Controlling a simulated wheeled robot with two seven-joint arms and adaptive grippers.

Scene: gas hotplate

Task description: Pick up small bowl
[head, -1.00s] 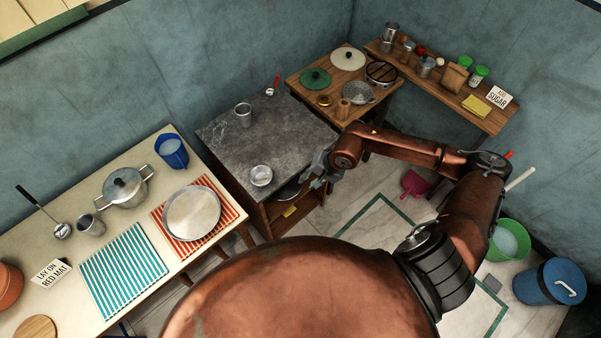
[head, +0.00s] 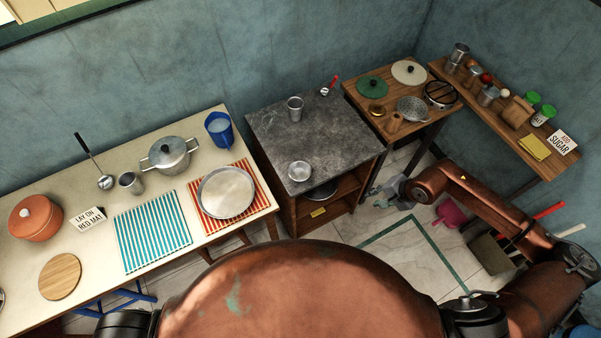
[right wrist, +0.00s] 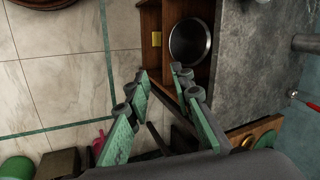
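The small bowl (head: 299,171) is a light metal bowl standing upright near the front edge of the dark stone counter (head: 330,140) in the head view. I cannot make it out in the right wrist view. My right gripper (head: 378,190) is to the right of the counter's front right corner, apart from the bowl. In the right wrist view its fingers (right wrist: 160,85) are spread with nothing between them. My left gripper is not in view.
A metal cup (head: 295,109) and a red-handled tool (head: 329,85) are at the counter's back. A pan (right wrist: 190,42) lies on the shelf below. The cream table (head: 200,125) stands left; a wooden table (head: 372,99) with lids stands right. The tiled floor (head: 400,265) is partly clear.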

